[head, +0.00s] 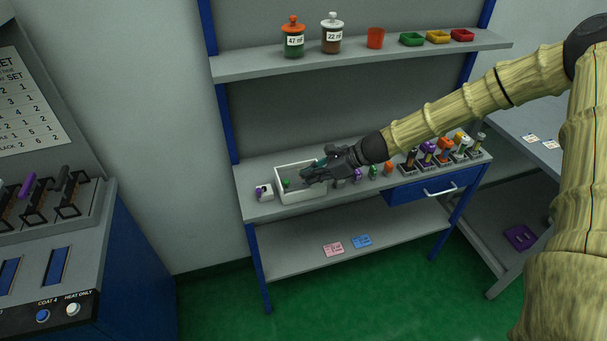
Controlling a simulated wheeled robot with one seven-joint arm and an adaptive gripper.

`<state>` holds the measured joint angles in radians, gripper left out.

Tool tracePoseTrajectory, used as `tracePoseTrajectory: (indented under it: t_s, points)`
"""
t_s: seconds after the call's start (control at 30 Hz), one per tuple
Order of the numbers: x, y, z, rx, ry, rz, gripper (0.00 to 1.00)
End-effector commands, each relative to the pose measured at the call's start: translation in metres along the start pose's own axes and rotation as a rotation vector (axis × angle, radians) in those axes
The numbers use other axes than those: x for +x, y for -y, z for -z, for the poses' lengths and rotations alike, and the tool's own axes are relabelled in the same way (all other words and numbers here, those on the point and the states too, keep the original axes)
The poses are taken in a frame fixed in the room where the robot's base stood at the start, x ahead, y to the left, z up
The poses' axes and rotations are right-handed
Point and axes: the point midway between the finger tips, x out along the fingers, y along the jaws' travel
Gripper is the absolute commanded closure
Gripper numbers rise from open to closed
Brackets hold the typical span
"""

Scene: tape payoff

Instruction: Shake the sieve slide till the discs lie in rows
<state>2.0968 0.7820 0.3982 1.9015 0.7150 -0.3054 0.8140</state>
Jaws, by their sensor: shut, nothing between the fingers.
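My gripper (308,178) is shut and empty. It reaches in from the right over a white open box (302,197) on the workbench, with its fingertips above or inside the box; I cannot tell which. A small green item (286,184) shows in the box, left of the fingers. A bit of teal (322,161) shows behind my gripper. My gripper and wrist hide much of the box's inside. I cannot make out a sieve slide or any discs in this view.
A small white block with a purple part (263,192) stands left of the box. Several small coloured pieces and dark-based holders (429,154) stand to its right. The shelf above (350,57) holds jars, a red cup and trays. A lever machine (50,220) stands at left.

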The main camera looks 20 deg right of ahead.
Motion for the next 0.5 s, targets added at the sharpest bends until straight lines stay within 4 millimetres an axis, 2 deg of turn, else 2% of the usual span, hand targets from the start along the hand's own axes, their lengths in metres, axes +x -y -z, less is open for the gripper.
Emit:
tracePoseTrajectory:
  t_s: [0.03,0.2,0.5]
  points:
    - [-0.009,0.001,-0.005,0.0,0.0,0.0,1.0]
    - [-0.024,0.003,-0.008,-0.005,0.001,-0.005,1.0]
    - [-0.037,0.004,-0.007,-0.013,0.0,-0.01,1.0]
